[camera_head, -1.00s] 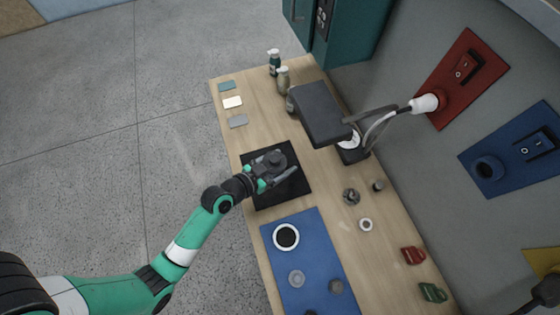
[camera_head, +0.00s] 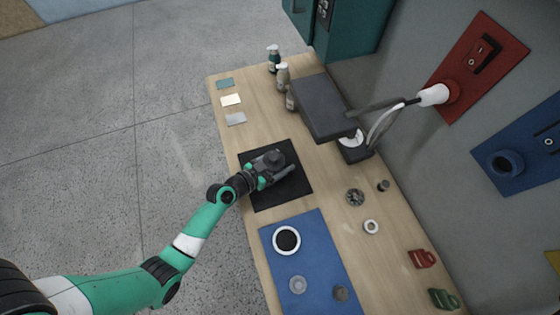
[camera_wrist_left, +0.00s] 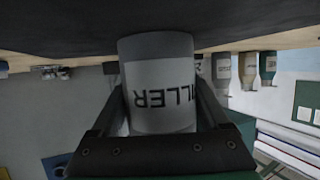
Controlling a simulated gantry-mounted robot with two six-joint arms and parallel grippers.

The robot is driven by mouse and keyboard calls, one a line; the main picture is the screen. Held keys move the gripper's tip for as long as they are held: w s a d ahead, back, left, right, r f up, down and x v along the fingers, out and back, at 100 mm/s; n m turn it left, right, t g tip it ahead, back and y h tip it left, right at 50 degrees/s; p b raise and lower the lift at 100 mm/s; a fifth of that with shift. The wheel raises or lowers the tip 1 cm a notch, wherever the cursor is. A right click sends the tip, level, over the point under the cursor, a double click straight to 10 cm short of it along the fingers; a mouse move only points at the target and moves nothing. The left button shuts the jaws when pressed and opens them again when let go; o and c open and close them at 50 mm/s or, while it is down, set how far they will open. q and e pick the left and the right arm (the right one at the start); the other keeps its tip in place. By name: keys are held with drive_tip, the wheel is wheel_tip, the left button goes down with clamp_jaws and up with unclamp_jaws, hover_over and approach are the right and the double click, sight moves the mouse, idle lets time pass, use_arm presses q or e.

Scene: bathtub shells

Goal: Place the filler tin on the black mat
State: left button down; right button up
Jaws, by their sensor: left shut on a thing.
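The filler tin (camera_wrist_left: 158,70) is a grey cylinder with a white label whose lettering, ending in "ILLER", is upside down in the left wrist view. My left gripper (camera_head: 270,169) is shut on it, with one finger on each side. The tin's base is against or very close to the black mat (camera_head: 290,193); I cannot tell whether it touches. In the head view, the gripper is over the middle of the mat and largely hides the tin. My right gripper is not in view.
A blue mat (camera_head: 318,253) with a black-and-white ring (camera_head: 287,240) and small round parts lies nearer. A lamp with a dark, flat head (camera_head: 322,108) stands beyond the black mat. Bottles (camera_head: 283,77) and sample cards (camera_head: 231,100) are at the far end.

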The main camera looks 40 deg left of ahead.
use_arm(q)
unclamp_jaws()
drive_tip(key=shift+s+r+p, duration=0.2)
drive_tip(key=shift+s+p, duration=0.05)
drive_tip(key=shift+p, duration=0.05)
drive_tip(key=v, duration=1.1)
drive_tip(key=shift+s+r+p, duration=0.1)
drive_tip(key=shift+s+p, duration=0.1)
drive_tip(key=shift+p, duration=0.2)
